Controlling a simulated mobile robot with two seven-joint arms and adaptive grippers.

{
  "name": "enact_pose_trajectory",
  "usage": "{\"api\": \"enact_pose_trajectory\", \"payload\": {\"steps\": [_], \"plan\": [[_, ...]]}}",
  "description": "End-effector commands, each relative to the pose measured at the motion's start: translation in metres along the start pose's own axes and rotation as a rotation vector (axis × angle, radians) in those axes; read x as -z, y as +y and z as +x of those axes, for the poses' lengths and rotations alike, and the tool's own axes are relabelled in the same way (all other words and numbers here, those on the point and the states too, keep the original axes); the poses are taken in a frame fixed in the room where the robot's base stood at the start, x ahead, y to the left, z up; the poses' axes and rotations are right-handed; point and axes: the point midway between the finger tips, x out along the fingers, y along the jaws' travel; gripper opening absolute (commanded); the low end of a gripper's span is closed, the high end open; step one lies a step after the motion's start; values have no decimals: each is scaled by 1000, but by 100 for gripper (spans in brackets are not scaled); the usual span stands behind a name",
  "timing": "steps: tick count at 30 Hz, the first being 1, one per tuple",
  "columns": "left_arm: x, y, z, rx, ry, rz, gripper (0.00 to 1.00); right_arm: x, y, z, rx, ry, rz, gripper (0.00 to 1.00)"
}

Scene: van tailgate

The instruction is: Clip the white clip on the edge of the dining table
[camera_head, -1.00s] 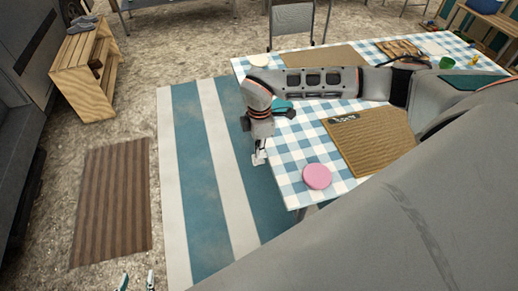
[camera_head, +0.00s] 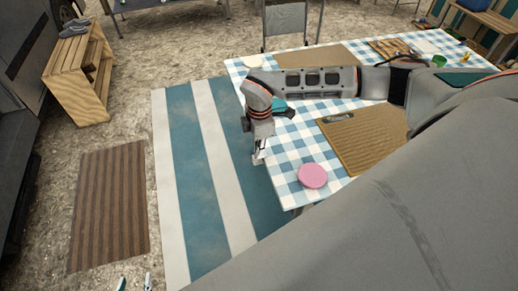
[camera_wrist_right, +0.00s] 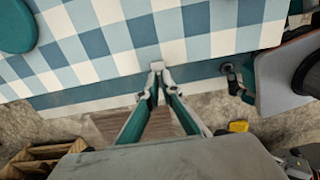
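The dining table (camera_head: 292,197) has a blue and white checked cloth, and its left edge faces my right gripper. My right gripper (camera_head: 258,158) is at this edge. In the right wrist view, the right gripper's (camera_wrist_right: 158,70) teal-padded fingers converge on a small pale square, the white clip (camera_wrist_right: 146,55), which overlaps the cloth at the table edge. The fingertips look closed on its near end; whether its jaws grip the table edge is hard to tell. My left gripper (camera_head: 134,284) shows only its two fingertips, apart and empty, at the bottom of the head view.
A pink round item (camera_head: 312,175) and a woven mat (camera_head: 365,139) lie on the table near my right arm. A chair (camera_head: 285,25) stands behind the table. A striped rug (camera_head: 203,160) lies left of it, with a wooden shelf (camera_head: 75,80) further left.

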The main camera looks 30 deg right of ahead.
Motion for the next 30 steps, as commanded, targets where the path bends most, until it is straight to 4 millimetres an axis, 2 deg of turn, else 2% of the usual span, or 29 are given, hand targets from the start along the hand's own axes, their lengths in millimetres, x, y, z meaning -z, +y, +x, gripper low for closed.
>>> {"api": "enact_pose_trajectory", "payload": {"steps": [16, 30], "plan": [[5, -1, -2, 0, 2, 0, 40, -14, 0, 0, 0, 0, 1, 0], [6, -1, -3, 1, 2, 0, 40, -16, 0, 0, 0, 0, 1, 0]]}}
